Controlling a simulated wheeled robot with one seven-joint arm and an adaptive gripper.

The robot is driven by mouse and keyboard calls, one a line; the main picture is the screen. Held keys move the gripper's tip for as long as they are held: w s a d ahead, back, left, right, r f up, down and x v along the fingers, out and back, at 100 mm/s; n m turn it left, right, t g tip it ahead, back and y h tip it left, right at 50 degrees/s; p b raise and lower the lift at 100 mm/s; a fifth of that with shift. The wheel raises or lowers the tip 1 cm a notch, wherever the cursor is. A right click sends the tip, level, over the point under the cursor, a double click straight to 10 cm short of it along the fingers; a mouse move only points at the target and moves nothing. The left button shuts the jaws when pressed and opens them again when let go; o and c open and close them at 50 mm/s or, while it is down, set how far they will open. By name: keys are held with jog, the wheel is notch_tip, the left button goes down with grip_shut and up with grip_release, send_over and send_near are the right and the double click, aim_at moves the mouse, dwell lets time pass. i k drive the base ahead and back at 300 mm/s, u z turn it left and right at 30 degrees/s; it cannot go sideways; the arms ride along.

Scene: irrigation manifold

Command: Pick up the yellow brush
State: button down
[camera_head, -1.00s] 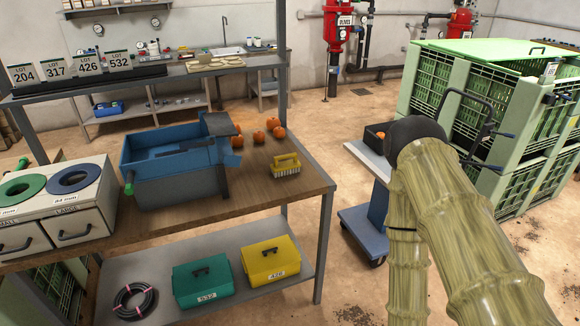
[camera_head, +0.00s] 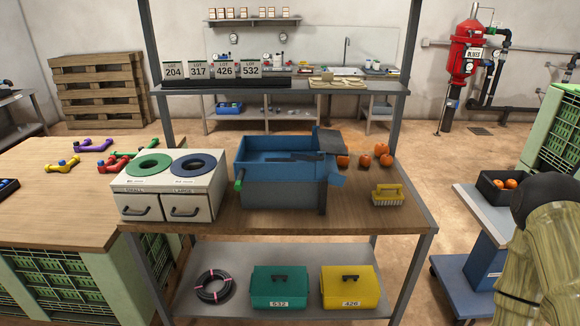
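The yellow brush (camera_head: 387,195) lies on the right part of the wooden bench top (camera_head: 290,217), bristles down, with its handle arching over the top. It stands apart from the blue bin and in front of the orange fruits. My arm, in a greenish sleeve, shows at the lower right edge, to the right of the bench. My gripper cannot be made out in this view.
A blue bin (camera_head: 280,188) stands left of the brush, and several orange fruits (camera_head: 381,158) lie behind it. A box with two round openings (camera_head: 170,200) is at the bench's left. A blue cart (camera_head: 486,240) stands right of the bench. Bench posts flank the work area.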

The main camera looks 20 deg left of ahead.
aim_at(390, 198)
jog(key=z, duration=1.65)
jog(key=i, duration=1.5)
jog(key=u, duration=2.8)
